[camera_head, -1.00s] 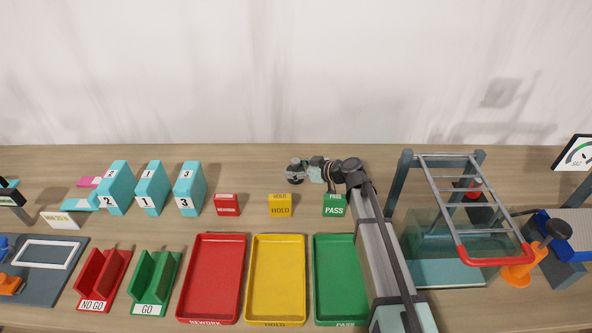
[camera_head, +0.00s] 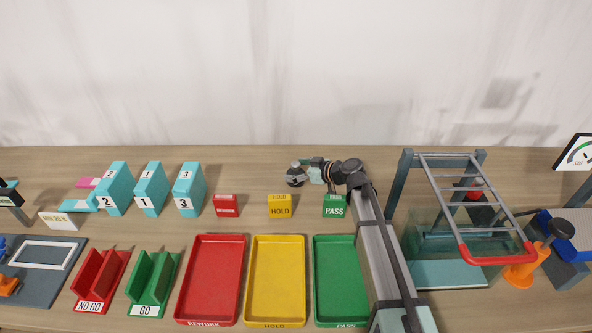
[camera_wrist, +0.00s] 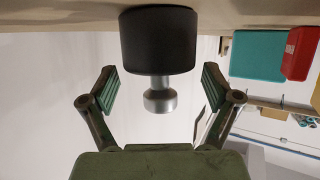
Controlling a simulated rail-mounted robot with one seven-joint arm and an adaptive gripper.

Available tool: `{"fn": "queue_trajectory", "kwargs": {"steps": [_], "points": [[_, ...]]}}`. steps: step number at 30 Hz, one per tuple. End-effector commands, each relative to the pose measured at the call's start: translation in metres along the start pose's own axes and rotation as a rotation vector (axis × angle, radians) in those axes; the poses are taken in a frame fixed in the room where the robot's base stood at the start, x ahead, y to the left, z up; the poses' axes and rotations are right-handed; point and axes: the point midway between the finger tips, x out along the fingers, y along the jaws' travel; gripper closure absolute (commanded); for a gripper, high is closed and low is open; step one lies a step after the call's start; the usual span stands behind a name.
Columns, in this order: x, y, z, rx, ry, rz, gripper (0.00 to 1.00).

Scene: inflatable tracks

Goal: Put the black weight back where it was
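The black weight (camera_head: 295,180), a dark cylinder with a silver knob, stands at the back of the table, left of my gripper (camera_head: 307,171). In the wrist view, which looks upside down, the weight (camera_wrist: 158,42) stands upright with its base at the table surface. My gripper (camera_wrist: 160,85) is open, with one finger on each side of the silver knob (camera_wrist: 160,98). Gaps show between the knob and both fingers, so nothing is held. In the head view the fingers are small and partly hidden by the wrist.
Red (camera_head: 211,237), yellow (camera_head: 275,237) and green (camera_head: 335,238) trays lie in front, with small label blocks behind them. Turquoise numbered blocks (camera_head: 152,188) stand left. A clear box with a red-handled rack (camera_head: 497,259) stands right of my arm. Bare table surrounds the weight.

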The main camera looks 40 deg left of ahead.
Motion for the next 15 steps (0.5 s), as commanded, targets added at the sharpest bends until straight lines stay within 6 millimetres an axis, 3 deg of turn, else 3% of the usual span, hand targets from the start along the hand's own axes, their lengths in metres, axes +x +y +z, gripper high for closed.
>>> {"fn": "queue_trajectory", "kwargs": {"steps": [1,15], "points": [[0.002,-0.006,0.014,0.016,-0.014,-0.011,0.12],[-0.004,-0.006,0.001,0.016,-0.014,-0.011,0.12]]}}
